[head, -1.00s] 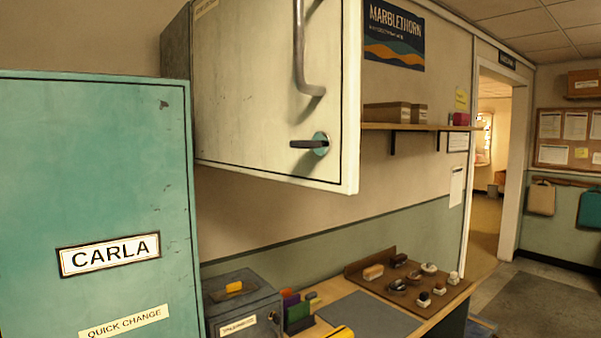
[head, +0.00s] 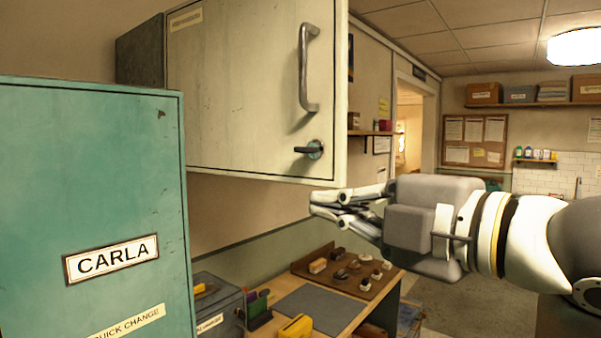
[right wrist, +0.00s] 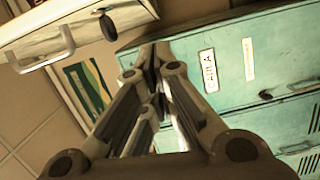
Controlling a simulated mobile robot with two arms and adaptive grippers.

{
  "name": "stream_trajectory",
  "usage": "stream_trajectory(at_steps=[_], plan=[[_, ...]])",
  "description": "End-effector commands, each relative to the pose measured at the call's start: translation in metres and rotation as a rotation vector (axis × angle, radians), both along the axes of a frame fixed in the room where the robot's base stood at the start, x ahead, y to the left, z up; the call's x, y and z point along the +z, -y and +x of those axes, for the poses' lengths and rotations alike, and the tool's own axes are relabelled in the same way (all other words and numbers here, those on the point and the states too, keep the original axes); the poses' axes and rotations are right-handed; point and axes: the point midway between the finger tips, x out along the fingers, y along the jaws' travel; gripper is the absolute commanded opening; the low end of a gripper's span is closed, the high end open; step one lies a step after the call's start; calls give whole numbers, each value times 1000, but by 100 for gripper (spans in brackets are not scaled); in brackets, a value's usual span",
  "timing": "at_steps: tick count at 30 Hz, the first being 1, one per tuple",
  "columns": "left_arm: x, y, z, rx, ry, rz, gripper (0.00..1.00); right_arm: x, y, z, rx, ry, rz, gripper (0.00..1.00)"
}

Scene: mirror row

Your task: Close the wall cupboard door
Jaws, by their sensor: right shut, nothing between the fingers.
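In the right wrist view the door (right wrist: 40,20) is at upper left of the shut fingers. My left gripper is not in view.
A teal locker labelled CARLA (head: 90,200) stands close at left. Below are a grey box (head: 218,298) and a bench with a wooden tray (head: 318,285) and a grey mat (head: 312,307). A wall shelf (head: 370,133) is behind the door.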

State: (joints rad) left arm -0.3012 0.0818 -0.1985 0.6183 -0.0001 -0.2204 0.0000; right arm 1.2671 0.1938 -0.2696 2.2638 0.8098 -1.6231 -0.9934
Motion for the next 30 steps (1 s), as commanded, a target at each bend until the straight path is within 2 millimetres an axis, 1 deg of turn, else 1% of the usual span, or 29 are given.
stream_trajectory(at_steps=[1,5,8,10,14,23,24,27,30], plan=[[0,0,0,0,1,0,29,9,-1,-5,6,27,-14,0],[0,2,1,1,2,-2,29,22,-5,-14,22,74,-42,0],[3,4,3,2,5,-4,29,25,-8,-13,26,82,-48,0],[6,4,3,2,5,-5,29,26,-13,-8,26,80,-48,0],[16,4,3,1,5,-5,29,27,-29,8,28,76,-46,0],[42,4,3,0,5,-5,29,27,-74,54,27,76,-46,0],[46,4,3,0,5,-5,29,27,-76,60,25,75,-45,0],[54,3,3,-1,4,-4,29,27,-64,74,22,77,-44,0],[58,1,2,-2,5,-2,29,26,-59,83,24,78,-46,0]])
